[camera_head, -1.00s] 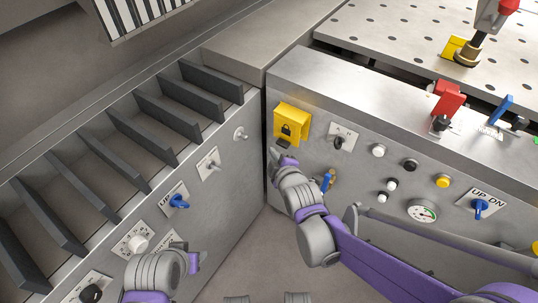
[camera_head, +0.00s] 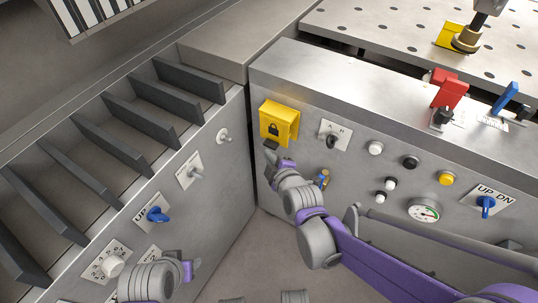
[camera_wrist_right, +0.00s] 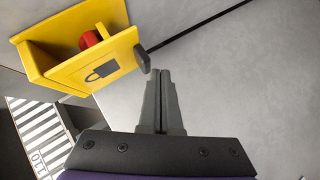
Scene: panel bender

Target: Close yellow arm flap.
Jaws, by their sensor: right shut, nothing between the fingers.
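The yellow flap (camera_head: 276,121) with a black padlock symbol is on the left end of the grey control panel. In the right wrist view the flap (camera_wrist_right: 98,66) stands away from its yellow housing (camera_wrist_right: 58,33), and a red knob (camera_wrist_right: 91,39) shows in the gap. A dark tab (camera_wrist_right: 142,57) sticks out from the flap's edge. My right gripper (camera_head: 271,156) is just below the flap. In the wrist view its fingers (camera_wrist_right: 160,73) are shut and empty, with the tips close to the tab; contact cannot be told. My left gripper (camera_head: 190,267) is low at the left, its jaws unclear.
A key switch (camera_head: 331,141), several buttons and a gauge (camera_head: 424,212) are right of the flap. A red switch cover (camera_head: 449,90) sits on the ledge above. The left panel carries a blue knob (camera_head: 157,214) and grey fins (camera_head: 138,125). Open floor lies between the panels.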

